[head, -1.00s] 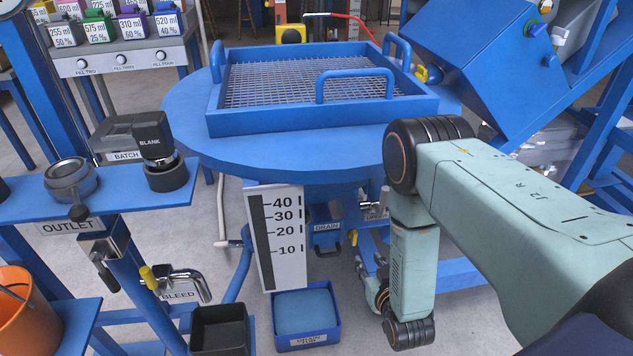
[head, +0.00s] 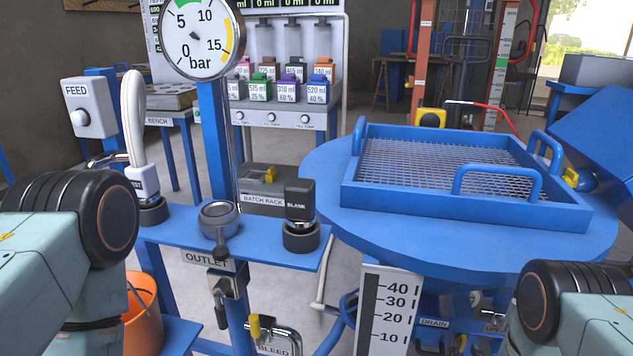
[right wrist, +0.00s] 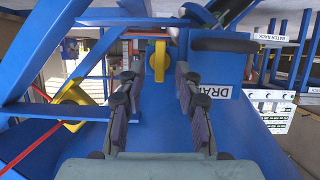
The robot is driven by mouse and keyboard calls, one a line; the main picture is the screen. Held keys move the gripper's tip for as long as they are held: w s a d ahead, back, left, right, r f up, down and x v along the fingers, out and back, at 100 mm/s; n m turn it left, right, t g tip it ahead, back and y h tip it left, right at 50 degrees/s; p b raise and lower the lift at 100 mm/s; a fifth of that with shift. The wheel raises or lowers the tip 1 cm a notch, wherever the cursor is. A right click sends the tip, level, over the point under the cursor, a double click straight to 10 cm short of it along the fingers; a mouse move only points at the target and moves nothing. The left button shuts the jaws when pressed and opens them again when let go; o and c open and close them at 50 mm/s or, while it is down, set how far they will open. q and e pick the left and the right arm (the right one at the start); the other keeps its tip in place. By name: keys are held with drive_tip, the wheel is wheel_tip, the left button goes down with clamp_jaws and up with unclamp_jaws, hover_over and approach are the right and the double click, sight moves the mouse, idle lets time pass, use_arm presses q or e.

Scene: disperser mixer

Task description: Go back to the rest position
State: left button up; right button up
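My right gripper (right wrist: 158,100) shows in the right wrist view with its two dark fingers spread apart and nothing between them. A yellow handle (right wrist: 160,60) stands beyond the fingertips, apart from them, near a blue part with a DRAIN label (right wrist: 212,91). In the head view my right arm comes in at the lower right, and its gripper is mostly hidden low beside the round blue table (head: 440,244). My left arm comes in at the lower left; its gripper is out of sight.
A blue tray with a mesh floor (head: 440,166) sits on the round table. A blue shelf (head: 185,228) holds the OUTLET fitting (head: 220,217) and a BLANK-marked cap (head: 299,200). An orange bucket (head: 143,318) stands close to my left arm. A level scale (head: 388,315) is below the table.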

drive_tip(key=shift+x, duration=0.95)
drive_tip(key=v, duration=1.2)
drive_tip(key=x, duration=1.2)
drive_tip(key=shift+w, duration=0.1)
drive_tip(key=m+y, duration=0.1)
drive_tip(key=m+b, duration=0.1)
drive_tip(key=shift+d+f+m+t+y, duration=0.1)
drive_tip(key=shift+d+m+t+y, duration=0.15)
drive_tip(key=shift+m+t+y, duration=0.15)
drive_tip(key=shift+d+m+t+y+b, duration=0.15)
drive_tip(key=shift+m+t+y+b, duration=0.25)
drive_tip(key=shift+m+y+b, duration=0.7)
drive_tip(key=shift+h, duration=0.3)
drive_tip(key=shift+s+f, duration=0.15)
drive_tip(key=shift+s, duration=0.2)
